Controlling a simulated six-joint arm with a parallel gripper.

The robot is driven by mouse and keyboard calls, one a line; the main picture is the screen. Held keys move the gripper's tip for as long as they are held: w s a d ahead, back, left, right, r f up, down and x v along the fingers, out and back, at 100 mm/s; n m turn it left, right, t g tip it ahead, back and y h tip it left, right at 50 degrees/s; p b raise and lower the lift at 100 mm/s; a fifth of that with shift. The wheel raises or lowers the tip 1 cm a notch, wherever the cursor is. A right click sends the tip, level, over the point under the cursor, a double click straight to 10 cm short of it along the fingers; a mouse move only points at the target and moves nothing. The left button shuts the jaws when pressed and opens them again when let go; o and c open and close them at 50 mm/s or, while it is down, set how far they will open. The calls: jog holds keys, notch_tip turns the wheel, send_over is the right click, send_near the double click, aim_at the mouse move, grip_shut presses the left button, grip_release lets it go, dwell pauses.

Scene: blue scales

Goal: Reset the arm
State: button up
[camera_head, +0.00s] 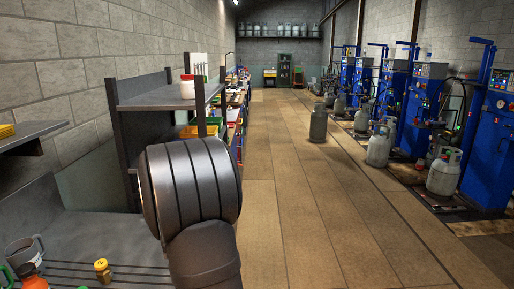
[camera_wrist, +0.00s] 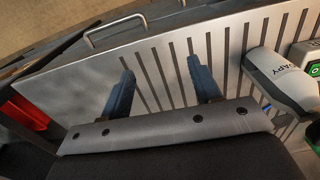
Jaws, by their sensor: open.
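My gripper (camera_wrist: 160,76) shows in the wrist view with its two blue fingers wide apart and nothing between them. It is over a grey slotted metal surface (camera_wrist: 225,45) with a metal handle (camera_wrist: 114,31) at its far edge. In the head view, a thick dark grey part of my own arm fills the lower middle, in front of the workbench. The gripper's fingers do not show in that view.
In the head view, a grey workbench (camera_head: 95,235) holds a yellow-capped bottle (camera_head: 103,270), a grey mug (camera_head: 24,252) and an orange bottle (camera_head: 32,278). A shelf (camera_head: 160,98) stands behind my arm.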

jog(key=a+f, duration=0.1)
jog(key=a, duration=0.1)
jog(key=a+f, duration=0.1)
jog(key=a, duration=0.1)
jog(key=a+f, duration=0.1)
jog(key=a, duration=0.1)
jog(key=shift+a+f, duration=0.2)
jog(key=shift+f, duration=0.2)
jog(key=shift+o, duration=0.2)
jog(key=o, duration=0.9)
jog(key=s+a+r+y, duration=0.2)
jog(key=s+a+r, duration=0.2)
jog(key=a+r, duration=0.45)
jog(key=s+a+r+y, duration=0.1)
jog(key=s+a+r, duration=0.3)
jog(key=a+r, duration=0.45)
jog(key=s+a+r+y, duration=0.2)
jog(key=s+a+r, duration=0.2)
jog(key=a+r, duration=0.5)
jog(key=x, duration=0.5)
jog(key=d+x, duration=0.1)
jog(key=x, duration=0.2)
jog(key=shift+w+f, duration=0.1)
jog(key=shift+f, duration=0.05)
jog(key=v, duration=1)
jog(key=shift+a, duration=0.1)
